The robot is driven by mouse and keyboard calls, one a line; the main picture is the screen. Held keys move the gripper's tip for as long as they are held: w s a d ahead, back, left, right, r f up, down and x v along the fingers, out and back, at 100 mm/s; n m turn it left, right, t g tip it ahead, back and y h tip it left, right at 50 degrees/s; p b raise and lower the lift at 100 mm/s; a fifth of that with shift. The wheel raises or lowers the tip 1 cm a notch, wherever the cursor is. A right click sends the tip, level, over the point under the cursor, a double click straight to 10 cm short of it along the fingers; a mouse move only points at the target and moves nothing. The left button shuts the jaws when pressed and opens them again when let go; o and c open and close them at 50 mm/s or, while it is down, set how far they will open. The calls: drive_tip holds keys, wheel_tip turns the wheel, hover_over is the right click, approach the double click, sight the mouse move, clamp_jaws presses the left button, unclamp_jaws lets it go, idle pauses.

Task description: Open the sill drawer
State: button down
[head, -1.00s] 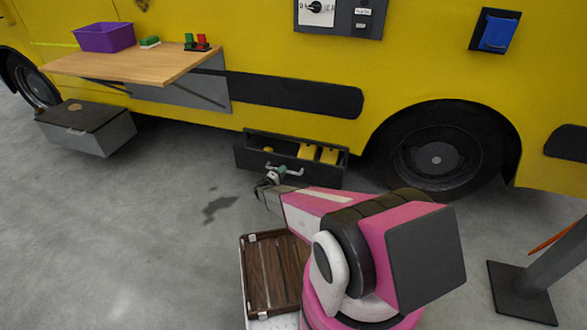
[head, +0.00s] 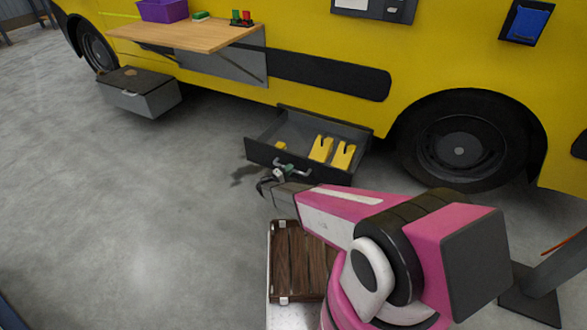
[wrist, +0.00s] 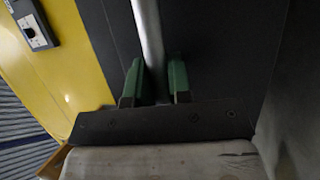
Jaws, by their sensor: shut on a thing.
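The sill drawer (head: 308,162) juts well out from under the yellow vehicle's side and stands open. Inside it lie two yellow notched blocks (head: 332,151) and a smaller yellow piece (head: 280,148). Its bar handle (head: 300,171) is on the dark front panel. My gripper (head: 284,172) is at the left part of the handle. In the wrist view, the green fingers of my gripper (wrist: 154,80) are shut on the pale handle bar (wrist: 150,35), one on each side. The dark drawer front (wrist: 215,50) fills much of that view.
A wheel (head: 458,147) is right of the drawer. A grey box (head: 143,96) and a wooden shelf (head: 185,36) with a purple bin (head: 163,10) are at left. A stand base (head: 530,295) is at lower right. The floor at left is clear.

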drive_tip(key=shift+s+a, duration=0.4)
drive_tip(key=shift+s, duration=0.2)
drive_tip(key=c, duration=1.1)
unclamp_jaws()
drive_tip(key=shift+a, duration=0.1)
drive_tip(key=v, duration=1)
drive_tip(key=shift+s+a+f, duration=0.15)
drive_tip(key=shift+s+a, duration=0.05)
drive_tip(key=shift+s, duration=0.05)
drive_tip(key=shift+d, duration=0.1)
